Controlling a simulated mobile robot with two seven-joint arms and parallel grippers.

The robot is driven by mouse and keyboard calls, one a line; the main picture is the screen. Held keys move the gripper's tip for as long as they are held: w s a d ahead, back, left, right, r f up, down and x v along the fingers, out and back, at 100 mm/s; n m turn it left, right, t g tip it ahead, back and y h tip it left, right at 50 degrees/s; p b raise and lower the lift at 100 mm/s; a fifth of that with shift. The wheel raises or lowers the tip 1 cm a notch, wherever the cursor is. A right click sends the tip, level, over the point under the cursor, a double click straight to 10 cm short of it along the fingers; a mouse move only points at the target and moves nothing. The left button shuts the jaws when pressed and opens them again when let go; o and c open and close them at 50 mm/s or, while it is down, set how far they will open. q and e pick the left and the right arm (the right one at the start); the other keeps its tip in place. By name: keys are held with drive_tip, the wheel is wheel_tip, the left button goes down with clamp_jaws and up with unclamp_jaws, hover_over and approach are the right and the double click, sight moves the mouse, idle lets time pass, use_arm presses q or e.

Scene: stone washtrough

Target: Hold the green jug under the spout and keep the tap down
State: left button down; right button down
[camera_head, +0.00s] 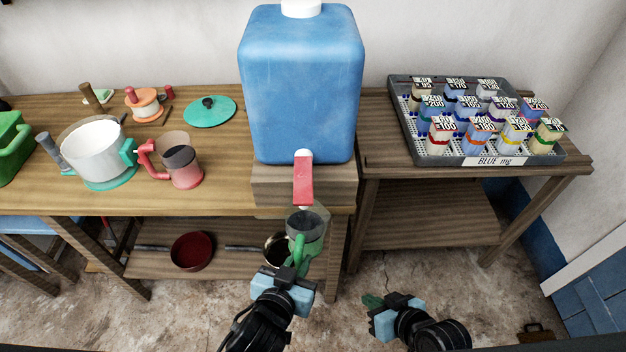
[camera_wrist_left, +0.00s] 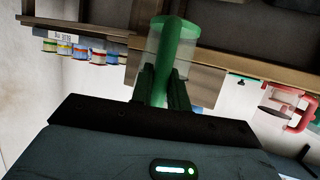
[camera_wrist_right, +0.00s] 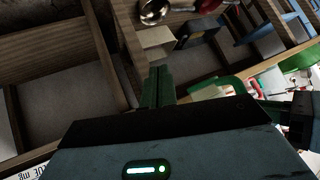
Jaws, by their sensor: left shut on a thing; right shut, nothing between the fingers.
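The green jug (camera_head: 318,232), clear-walled with a green handle, is upright or nearly so below the red tap lever (camera_head: 303,180) of the blue water tank (camera_head: 302,95). The lever hides the spout and overlaps the jug's rim in the head view; I cannot tell whether the lever is down or water runs. My left gripper (camera_head: 290,272) is shut on the jug's handle, also seen in the left wrist view (camera_wrist_left: 172,45). My right gripper (camera_head: 372,301) is shut and empty, right of and lower than the jug, apart from the tap. Its closed fingers show in the right wrist view (camera_wrist_right: 158,85).
The tank stands on a wooden block (camera_head: 275,185) at the table's edge. Left are a white pot (camera_head: 95,150) and a red jug (camera_head: 185,172). Right is a grey tray (camera_head: 440,161) of labelled jars. A lower shelf holds a dark red pan (camera_head: 192,251).

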drive_tip(key=w+a+r+n+g+y, duration=0.25)
drive_tip(key=w+r, duration=0.35)
drive_tip(key=r, duration=0.3)
drive_tip(key=w+a+r+n+g+y, duration=0.15)
drive_tip(key=w+a+r+n, duration=0.25)
drive_tip(key=w+r, duration=0.45)
drive_tip(key=s+r+n+g, duration=0.1)
drive_tip(key=r+n, duration=0.3)
drive_tip(key=r, duration=0.6)
drive_tip(key=s+r+n+g, duration=0.2)
drive_tip(key=r+n+g, duration=0.1)
drive_tip(key=r, duration=0.8)
drive_tip(key=shift+d+n+h, duration=0.3)
drive_tip(key=shift+d+n, duration=0.05)
drive_tip(key=shift+n, duration=0.2)
drive_tip(key=shift+a, duration=0.1)
hover_over(297, 193)
drive_tip(key=d, duration=0.3)
wheel_tip(297, 193, down, 7)
wheel_tip(297, 193, down, 3)
drive_tip(key=shift+a+r, duration=0.1)
drive_tip(key=shift+f, duration=0.6)
